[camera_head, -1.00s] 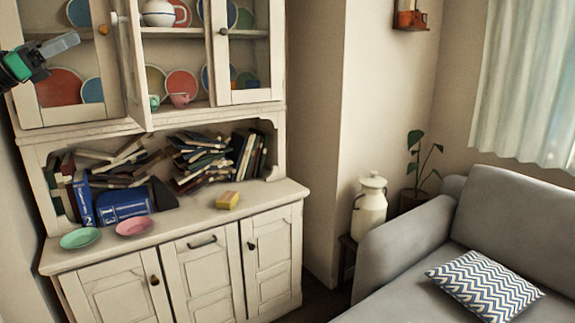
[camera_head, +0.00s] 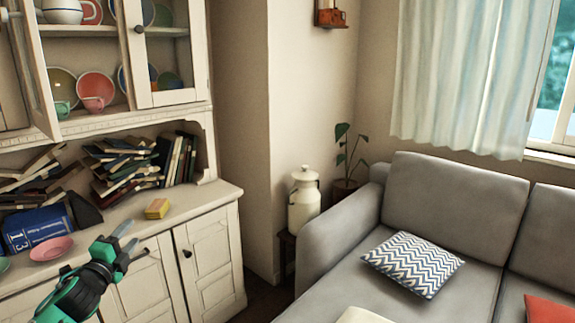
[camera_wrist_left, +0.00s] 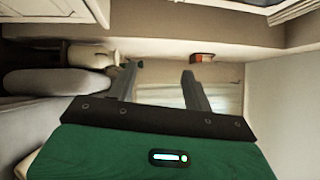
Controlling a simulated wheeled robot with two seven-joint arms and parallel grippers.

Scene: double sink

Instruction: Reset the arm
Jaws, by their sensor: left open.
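My left gripper (camera_head: 125,245) comes in from the lower left in the head view, in front of the cream cabinet's lower doors. Its two fingers are apart and nothing is between them. In the left wrist view the open fingers (camera_wrist_left: 160,88) point toward the curtain and wall, with empty space between them. My right gripper is not in view.
The cream cabinet (camera_head: 215,205) holds a yellow block (camera_head: 157,208), a pink plate (camera_head: 51,248), books (camera_head: 125,165) and dishes. One upper glass door stands open. A grey sofa (camera_head: 340,235), a milk can (camera_head: 304,200) and a plant (camera_head: 348,150) are at the right.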

